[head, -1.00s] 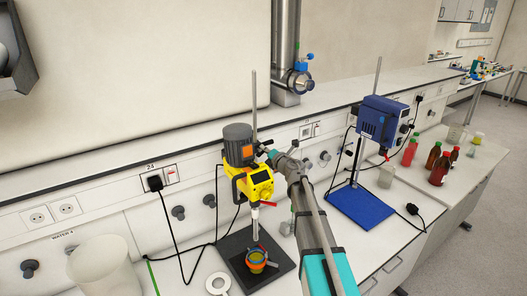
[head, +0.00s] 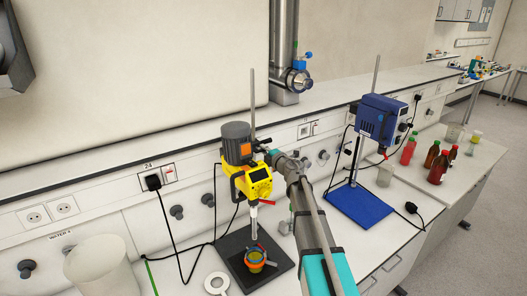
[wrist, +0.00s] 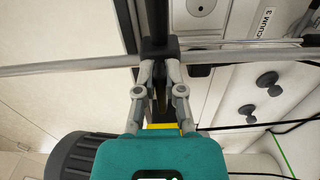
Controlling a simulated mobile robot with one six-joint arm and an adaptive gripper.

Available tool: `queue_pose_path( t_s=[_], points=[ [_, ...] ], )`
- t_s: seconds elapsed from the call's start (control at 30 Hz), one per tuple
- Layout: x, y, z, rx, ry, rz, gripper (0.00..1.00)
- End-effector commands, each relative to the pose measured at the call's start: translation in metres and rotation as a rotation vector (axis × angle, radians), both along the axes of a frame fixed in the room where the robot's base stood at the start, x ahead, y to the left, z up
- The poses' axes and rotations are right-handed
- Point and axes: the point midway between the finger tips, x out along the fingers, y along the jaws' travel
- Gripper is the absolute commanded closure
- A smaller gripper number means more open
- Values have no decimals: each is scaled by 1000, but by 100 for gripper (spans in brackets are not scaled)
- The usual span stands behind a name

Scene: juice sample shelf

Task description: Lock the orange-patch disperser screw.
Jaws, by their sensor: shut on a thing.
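The orange-patch disperser is a yellow unit (head: 258,184) with a dark grey motor and an orange patch (head: 244,148). My gripper (wrist: 160,72) is shut at the black clamp block (wrist: 160,48) on the rod, behind the disperser. The screw lies between the fingertips and is mostly hidden by them, so its turn position cannot be told. In the head view my arm reaches in from the lower right and its end is hard to make out beside the clamp.
A second, blue stirrer (head: 381,120) stands on a blue base (head: 360,205) to the right. Several red and brown bottles (head: 437,167) stand farther right. A white container (head: 95,268) and a white ring (head: 217,283) are at the left front. Black cables hang from the wall sockets.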

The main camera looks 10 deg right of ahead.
Motion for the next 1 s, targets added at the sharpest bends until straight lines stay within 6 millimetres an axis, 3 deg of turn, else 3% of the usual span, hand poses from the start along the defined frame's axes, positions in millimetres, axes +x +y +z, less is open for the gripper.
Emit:
queue_pose_path(
  t_s=[0.27, 0.3, 0.5, 1.0],
  points=[
    [0, 3, 1, 6, 0, 7, 100],
    [0, 3, 1, 6, 0, 7, 86],
    [0, 3, 1, 5, 0, 6, 52],
    [-5, -1, 0, 1, -1, 1, 52]
  ],
)
